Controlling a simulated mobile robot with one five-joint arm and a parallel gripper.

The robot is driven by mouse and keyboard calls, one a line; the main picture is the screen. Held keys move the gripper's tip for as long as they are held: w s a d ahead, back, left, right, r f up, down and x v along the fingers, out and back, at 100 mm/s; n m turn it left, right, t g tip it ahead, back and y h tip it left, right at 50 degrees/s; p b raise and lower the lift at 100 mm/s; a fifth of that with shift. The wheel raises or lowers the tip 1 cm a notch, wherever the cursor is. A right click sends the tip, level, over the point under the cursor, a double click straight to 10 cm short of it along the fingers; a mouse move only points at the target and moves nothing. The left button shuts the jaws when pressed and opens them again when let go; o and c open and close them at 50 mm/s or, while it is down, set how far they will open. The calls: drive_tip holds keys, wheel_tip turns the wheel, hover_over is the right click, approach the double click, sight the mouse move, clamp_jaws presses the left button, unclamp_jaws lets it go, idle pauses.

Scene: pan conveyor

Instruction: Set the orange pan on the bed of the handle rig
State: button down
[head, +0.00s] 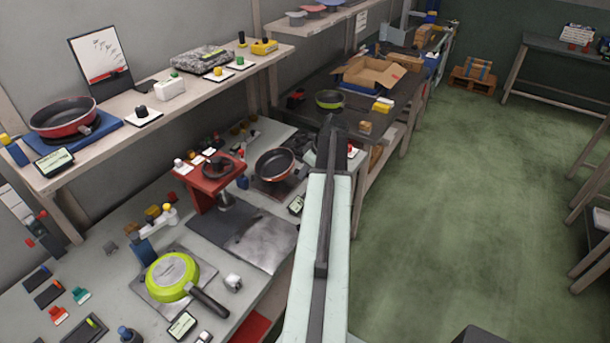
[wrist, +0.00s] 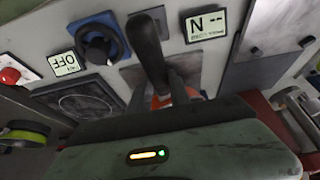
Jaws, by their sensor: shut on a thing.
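The orange pan (head: 275,163) shows a dark inside and an orange-red outer wall in the head view, right side up over a grey plate on the bench. I cannot tell whether it touches the plate. In the wrist view its black handle (wrist: 148,42) rises between the fingers, with a bit of orange below. My gripper (wrist: 160,88) is shut on the pan there; my arm hides it in the head view. No fixture is clearly marked as the handle rig. A red stand (head: 198,186) with a dark top is left of the pan.
A green pan (head: 171,275) lies upside down on a plate nearer me. A bare metal sheet (head: 244,239) lies between it and the orange pan. A blue-based knob (wrist: 97,42) and small displays stand close to my gripper.

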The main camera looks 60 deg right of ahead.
drive_tip(key=shift+f+b, duration=2.9)
drive_tip(key=shift+f, duration=0.2)
drive_tip(key=shift+f+b, duration=0.65)
drive_tip(key=shift+b, duration=0.05)
drive_tip(key=c, duration=1.1)
unclamp_jaws()
drive_tip(key=shift+r, duration=0.1)
drive_tip(key=p+v, duration=0.7)
drive_tip(key=shift+r, duration=0.35)
drive_tip(key=shift+s+r, duration=0.1)
